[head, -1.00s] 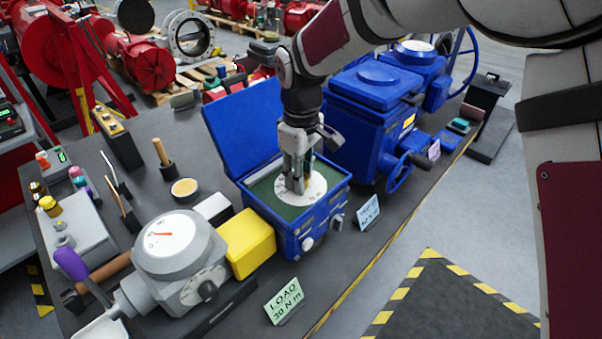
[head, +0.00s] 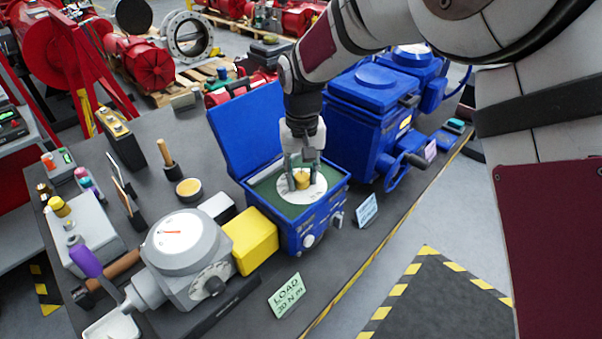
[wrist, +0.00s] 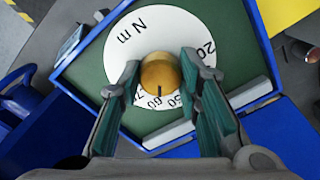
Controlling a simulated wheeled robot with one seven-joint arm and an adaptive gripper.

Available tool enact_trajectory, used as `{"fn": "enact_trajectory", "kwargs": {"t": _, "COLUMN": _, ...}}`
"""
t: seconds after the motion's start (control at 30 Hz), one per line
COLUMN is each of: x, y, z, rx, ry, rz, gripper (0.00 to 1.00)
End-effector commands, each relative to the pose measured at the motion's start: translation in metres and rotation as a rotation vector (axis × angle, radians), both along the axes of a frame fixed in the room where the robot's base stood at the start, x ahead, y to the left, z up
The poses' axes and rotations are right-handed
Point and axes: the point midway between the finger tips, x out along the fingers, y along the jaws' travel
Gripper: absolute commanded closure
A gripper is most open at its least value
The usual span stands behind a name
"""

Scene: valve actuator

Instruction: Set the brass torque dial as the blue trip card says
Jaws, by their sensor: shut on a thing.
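The brass torque dial (head: 302,182) is a round knob in the middle of a white scale disc inside the open blue box (head: 322,229). My gripper (head: 302,180) points down into the box, one finger on each side of the knob, shut on it. In the wrist view the knob (wrist: 161,73) sits between the fingertips (wrist: 159,72). Its black mark points at the scale between 50 and 60, closer to 60. The fingers hide part of the scale. The blue trip card (head: 367,209) stands right of the box; its writing is too small to read surely.
The box lid (head: 246,128) stands open behind my gripper. A blue actuator with a handwheel (head: 397,175) is close on the right. A yellow block (head: 250,240), a grey gauge unit (head: 184,254) and a green LOAD card (head: 287,295) are at the front left.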

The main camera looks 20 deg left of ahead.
Motion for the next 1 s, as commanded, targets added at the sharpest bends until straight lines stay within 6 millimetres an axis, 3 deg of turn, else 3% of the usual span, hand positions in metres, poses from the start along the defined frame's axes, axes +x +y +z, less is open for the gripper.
{"fn": "enact_trajectory", "kwargs": {"t": 0.3, "x": 0.0000, "y": 0.0007, "z": 0.0005, "rx": 0.000, "ry": -0.001, "rz": -0.114, "gripper": 0.96}}
{"fn": "enact_trajectory", "kwargs": {"t": 0.83, "x": 0.0003, "y": 0.0006, "z": 0.0003, "rx": 0.001, "ry": -0.002, "rz": -0.135, "gripper": 0.96}}
{"fn": "enact_trajectory", "kwargs": {"t": 0.87, "x": 0.0003, "y": 0.0006, "z": 0.0003, "rx": 0.001, "ry": -0.002, "rz": -0.135, "gripper": 0.64}}
{"fn": "enact_trajectory", "kwargs": {"t": 0.93, "x": 0.0003, "y": 0.0006, "z": 0.0003, "rx": 0.001, "ry": -0.002, "rz": -0.135, "gripper": 0.48}}
{"fn": "enact_trajectory", "kwargs": {"t": 1.0, "x": 0.0002, "y": 0.0006, "z": 0.0003, "rx": 0.000, "ry": -0.001, "rz": -0.135, "gripper": 0.48}}
